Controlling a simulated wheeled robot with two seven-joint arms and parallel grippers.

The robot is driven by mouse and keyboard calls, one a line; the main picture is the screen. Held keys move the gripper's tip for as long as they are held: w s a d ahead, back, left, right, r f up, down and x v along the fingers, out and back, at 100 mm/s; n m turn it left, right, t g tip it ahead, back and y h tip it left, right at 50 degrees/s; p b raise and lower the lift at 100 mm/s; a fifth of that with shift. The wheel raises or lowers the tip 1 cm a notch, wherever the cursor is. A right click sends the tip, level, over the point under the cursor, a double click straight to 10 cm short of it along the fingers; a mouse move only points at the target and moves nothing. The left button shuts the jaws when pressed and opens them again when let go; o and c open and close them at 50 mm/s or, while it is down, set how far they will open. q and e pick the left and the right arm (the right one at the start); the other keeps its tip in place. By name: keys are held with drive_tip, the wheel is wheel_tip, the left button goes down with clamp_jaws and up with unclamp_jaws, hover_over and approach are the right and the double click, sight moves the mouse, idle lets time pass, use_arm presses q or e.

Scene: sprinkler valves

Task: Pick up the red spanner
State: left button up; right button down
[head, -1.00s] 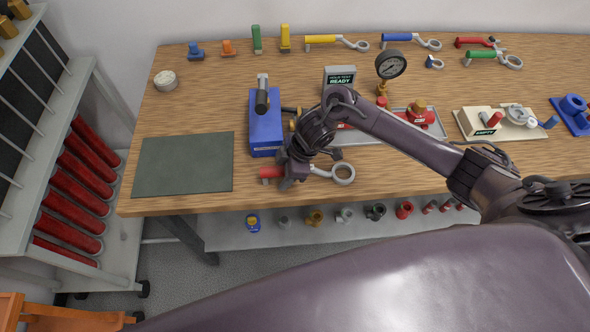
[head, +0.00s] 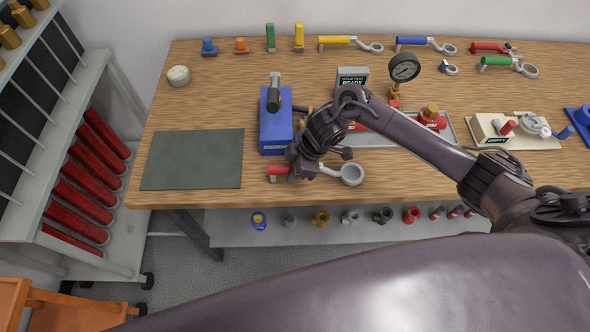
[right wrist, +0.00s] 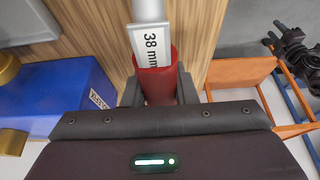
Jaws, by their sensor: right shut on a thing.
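The red spanner has a red handle (head: 279,169) and a grey ring end (head: 351,174). It lies crosswise near the front edge of the workbench, below the blue device in the head view. My right gripper (head: 303,168) is over it, shut around the handle near the shaft. In the right wrist view the red handle (right wrist: 157,80) sits between the jaws, with a white "38 mm" label (right wrist: 150,40) on the shaft. Part of the handle is hidden by the gripper. I cannot tell whether the spanner is clear of the wood.
A blue device (head: 276,125) stands just behind the gripper. A dark green mat (head: 193,158) lies bare at the left. A grey tray (head: 449,128) with red fittings and a gauge (head: 404,68) are behind. Other spanners, one red-handled (head: 490,47), lie at the back.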

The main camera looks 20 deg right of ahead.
wheel_tip(320, 180, up, 7)
drive_tip(key=shift+w+r, duration=0.1)
drive_tip(key=shift+r, duration=0.05)
wheel_tip(320, 180, up, 12)
drive_tip(key=p, duration=0.2)
wheel_tip(320, 180, up, 4)
drive_tip(key=p, duration=0.4)
idle(0.4)
idle(0.5)
